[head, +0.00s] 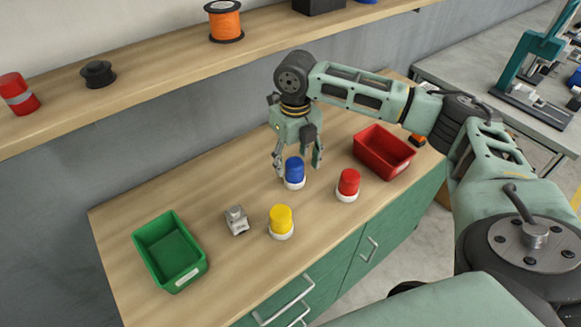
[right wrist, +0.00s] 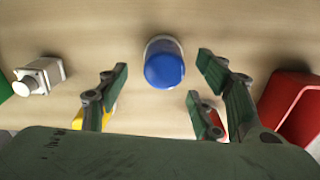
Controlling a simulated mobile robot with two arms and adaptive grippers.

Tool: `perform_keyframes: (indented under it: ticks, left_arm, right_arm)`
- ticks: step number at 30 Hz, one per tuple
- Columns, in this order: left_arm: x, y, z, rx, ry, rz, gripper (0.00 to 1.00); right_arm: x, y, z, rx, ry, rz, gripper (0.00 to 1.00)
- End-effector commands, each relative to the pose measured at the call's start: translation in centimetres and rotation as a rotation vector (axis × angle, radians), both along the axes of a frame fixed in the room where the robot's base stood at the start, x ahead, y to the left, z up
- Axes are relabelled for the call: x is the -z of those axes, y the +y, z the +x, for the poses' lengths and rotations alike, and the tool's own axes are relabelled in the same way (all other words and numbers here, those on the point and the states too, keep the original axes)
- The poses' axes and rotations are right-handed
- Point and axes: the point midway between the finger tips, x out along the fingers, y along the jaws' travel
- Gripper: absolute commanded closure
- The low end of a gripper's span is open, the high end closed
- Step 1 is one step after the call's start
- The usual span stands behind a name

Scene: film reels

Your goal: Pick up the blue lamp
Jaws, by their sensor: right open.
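The blue lamp (head: 294,170) has a blue dome on a white base and stands upright on the wooden worktop. In the right wrist view the blue lamp (right wrist: 164,63) sits centred just beyond the fingertips. My right gripper (head: 298,166) points down over the lamp with its fingers apart, one on each side in the head view. In the right wrist view my right gripper (right wrist: 160,83) is open with nothing between its fingers. My left gripper is not in view.
A red lamp (head: 348,184) and a yellow lamp (head: 281,221) stand near the blue one. A grey switch box (head: 236,220) and a green bin (head: 138,237) are to the left. A red bin (head: 408,157) is to the right. A wooden shelf (head: 150,82) runs behind.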

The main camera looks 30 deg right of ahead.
Motion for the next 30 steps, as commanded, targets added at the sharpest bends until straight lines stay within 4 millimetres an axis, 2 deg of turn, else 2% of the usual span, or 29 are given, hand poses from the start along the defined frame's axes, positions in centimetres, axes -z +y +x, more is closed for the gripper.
perform_keyframes:
  ticks: [12,21,30]
  left_arm:
    - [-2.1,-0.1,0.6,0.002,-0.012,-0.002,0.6]
    - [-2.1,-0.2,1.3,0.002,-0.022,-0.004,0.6]
    - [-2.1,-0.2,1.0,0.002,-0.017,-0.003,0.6]
  right_arm:
    - [5.4,0.0,0.7,0.0,0.002,-0.001,0.4]
    - [6.1,0.0,0.8,-0.002,-0.001,-0.001,0.4]
    - [6.0,0.0,0.8,-0.001,-0.001,-0.001,0.66]
